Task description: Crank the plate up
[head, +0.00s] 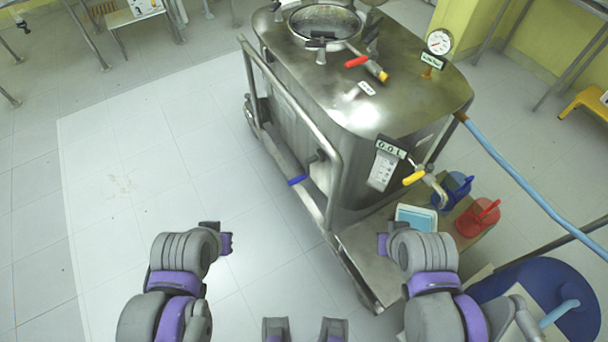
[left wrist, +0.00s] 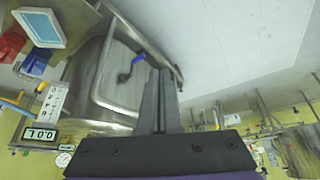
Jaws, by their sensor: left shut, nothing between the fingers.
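A crank with a blue grip (head: 297,180) sticks out from the near side of the steel tank (head: 322,125), beside its frame rails. It also shows in the left wrist view (left wrist: 138,58), just beyond my fingertips in the picture and apart from them. I cannot make out which part is the plate. My left gripper (left wrist: 159,72) is shut and empty, its dark fingers together, pointing towards the tank. In the head view my left arm ends to the left of the crank, over open floor. My right arm is by the cart's right part; its fingers cannot be made out.
The tank has a gauge (head: 439,41), a red-handled valve (head: 357,61) and a yellow-handled tap (head: 414,178). A light-blue tray (head: 416,217) and red scoop (head: 478,216) sit at the right. A blue hose (head: 520,180) runs right. Floor at left is clear.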

